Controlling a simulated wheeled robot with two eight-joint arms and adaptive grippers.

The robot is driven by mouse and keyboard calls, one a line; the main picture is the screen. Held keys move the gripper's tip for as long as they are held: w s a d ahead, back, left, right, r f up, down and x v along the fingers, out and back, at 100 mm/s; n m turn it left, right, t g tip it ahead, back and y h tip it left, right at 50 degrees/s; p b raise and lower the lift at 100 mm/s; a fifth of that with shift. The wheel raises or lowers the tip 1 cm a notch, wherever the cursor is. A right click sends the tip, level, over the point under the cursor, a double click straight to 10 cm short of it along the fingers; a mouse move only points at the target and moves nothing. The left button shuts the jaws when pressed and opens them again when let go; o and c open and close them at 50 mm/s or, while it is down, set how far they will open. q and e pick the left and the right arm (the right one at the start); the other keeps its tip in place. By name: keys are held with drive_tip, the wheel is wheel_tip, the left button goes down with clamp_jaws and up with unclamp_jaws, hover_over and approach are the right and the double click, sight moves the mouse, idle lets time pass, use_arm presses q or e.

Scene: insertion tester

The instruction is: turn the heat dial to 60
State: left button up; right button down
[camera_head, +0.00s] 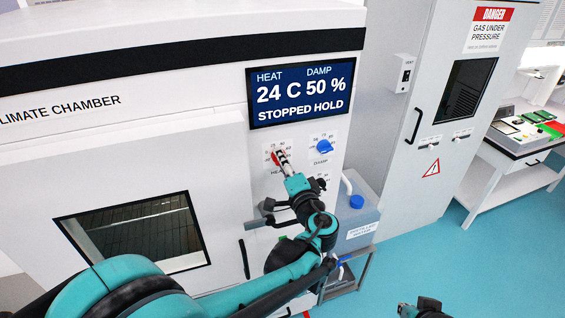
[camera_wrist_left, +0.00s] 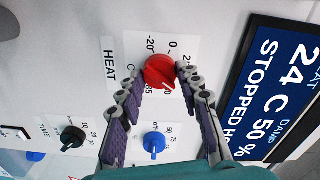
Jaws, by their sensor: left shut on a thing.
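The red heat dial (camera_head: 276,158) is on the white front of the climate chamber, below the display. It also shows in the left wrist view (camera_wrist_left: 159,70), with a printed scale around it; the fingers cover part of the scale, and I cannot read its exact setting. My left gripper (camera_head: 283,158) is shut on the dial, one finger on each side in the left wrist view (camera_wrist_left: 161,84). The display (camera_head: 301,92) reads HEAT 24 C, DAMP 50 %, STOPPED HOLD. A dark part of my right arm shows at the bottom edge; its fingers cannot be made out.
The blue damp knob (camera_head: 324,147) is close to the right of the heat dial. A black time knob (camera_wrist_left: 72,137) is lower on the panel. A water container with a blue cap (camera_head: 356,202) stands beside the chamber. A grey cabinet (camera_head: 420,110) is at the right, with open floor before it.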

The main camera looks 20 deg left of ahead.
use_arm(q)
drive_tip(key=m, duration=0.6)
idle(0.6)
drive_tip(key=o, duration=1.2)
drive_tip(key=shift+c, duration=0.2)
drive_tip(key=v, duration=1.2)
